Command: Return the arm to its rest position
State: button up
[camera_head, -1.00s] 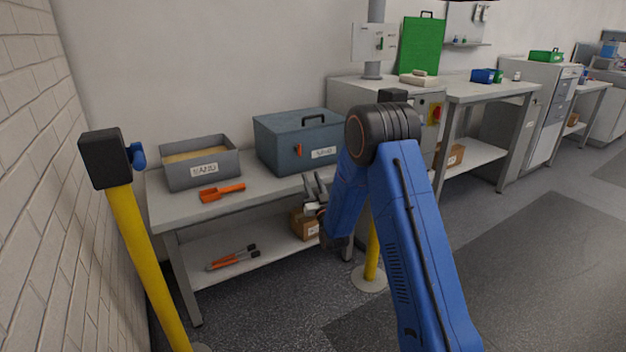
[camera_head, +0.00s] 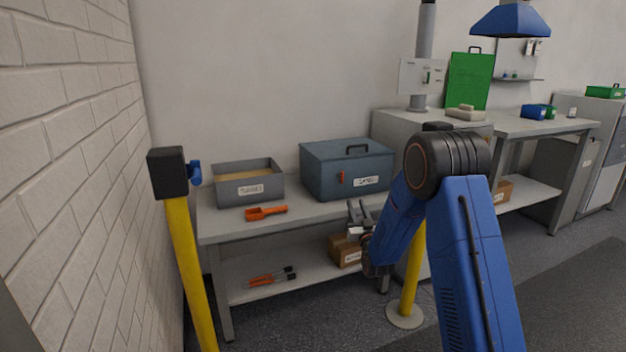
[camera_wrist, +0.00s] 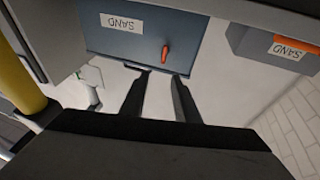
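My blue arm is bent in the head view, with its wrist hanging down in front of the workbench. My gripper (camera_head: 358,210) is at its end, fingers pointing up, in front of the bench's front edge. In the wrist view my gripper (camera_wrist: 162,74) shows two dark fingers apart with nothing between them. The blue-grey lidded box (camera_head: 318,172) labelled SAND lies beyond the fingertips. It also shows in the wrist view (camera_wrist: 195,35). I cannot tell how far the fingertips are from it.
A grey open sand bin (camera_head: 265,188) and an orange scoop (camera_head: 266,213) are on the bench (camera_head: 310,212). A cardboard box (camera_head: 344,250) sits on the lower shelf. Yellow posts (camera_head: 186,265) (camera_head: 412,270) stand at left and near my arm. Open floor lies at right.

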jog(key=s+d+r+g+h, duration=0.15)
jog(key=s+r+g, duration=0.35)
jog(key=s, duration=0.5)
jog(key=s+d+r+g, duration=0.3)
jog(key=s+r, duration=0.3)
jog(key=s, duration=0.4)
jog(key=s+f+g, duration=0.1)
jog(key=s+g, duration=0.1)
jog(key=s, duration=1.2)
jog(key=s+d+f+g, duration=0.1)
jog(key=s+f+g, duration=0.1)
jog(key=s, duration=1.2)
jog(key=s+d+f+m+g, duration=0.1)
jog(key=s+g, duration=0.3)
jog(key=s, duration=1.1)
jog(key=shift+f+h, duration=0.3)
jog(key=shift+h, duration=0.05)
jog(key=shift+w+d, duration=0.1)
